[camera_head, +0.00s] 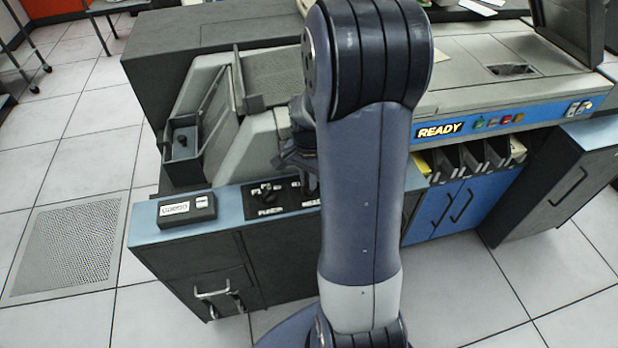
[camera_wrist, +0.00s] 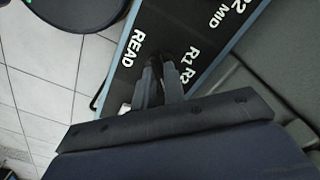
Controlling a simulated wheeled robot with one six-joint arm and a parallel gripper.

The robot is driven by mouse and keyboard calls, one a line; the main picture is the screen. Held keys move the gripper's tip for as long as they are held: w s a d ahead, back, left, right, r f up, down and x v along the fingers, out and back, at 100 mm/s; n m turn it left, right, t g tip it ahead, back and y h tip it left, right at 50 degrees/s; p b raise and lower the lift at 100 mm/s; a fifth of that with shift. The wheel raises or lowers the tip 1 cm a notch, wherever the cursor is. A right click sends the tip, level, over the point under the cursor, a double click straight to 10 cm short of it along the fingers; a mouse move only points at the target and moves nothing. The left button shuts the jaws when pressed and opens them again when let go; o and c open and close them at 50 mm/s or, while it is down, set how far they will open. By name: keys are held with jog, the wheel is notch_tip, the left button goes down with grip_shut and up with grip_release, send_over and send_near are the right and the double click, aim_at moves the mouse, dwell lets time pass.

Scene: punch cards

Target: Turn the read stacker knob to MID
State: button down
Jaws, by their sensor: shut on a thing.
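The read stacker knob (camera_wrist: 165,56) is a small dark shape between my fingertips in the wrist view, beside the white READ label and near R1 and R2. My gripper (camera_wrist: 160,74) is shut on it, from above. The fingers cover most of the knob, and its pointer direction cannot be told. The MID in the wrist view stands near a P2 label, farther along the black panel (camera_wrist: 180,25). In the head view my gripper (camera_head: 308,170) is partly hidden behind my arm, and the read knob is hidden.
A second dark knob (camera_head: 264,192) stands left of my gripper, above the PUNCH label. Stacker pockets (camera_head: 470,158) hold cards right of my arm. The tiled floor (camera_head: 465,290) in front is clear.

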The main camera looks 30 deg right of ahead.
jog(key=c, duration=1.5)
grip_release()
jog(key=shift+r, duration=0.1)
notch_tip(320, 180, up, 11)
jog(key=shift+f+p, duration=0.15)
jog(key=shift+p, duration=0.45)
notch_tip(320, 180, down, 11)
jog(key=shift+r+b, duration=0.1)
jog(key=shift+b, duration=0.5)
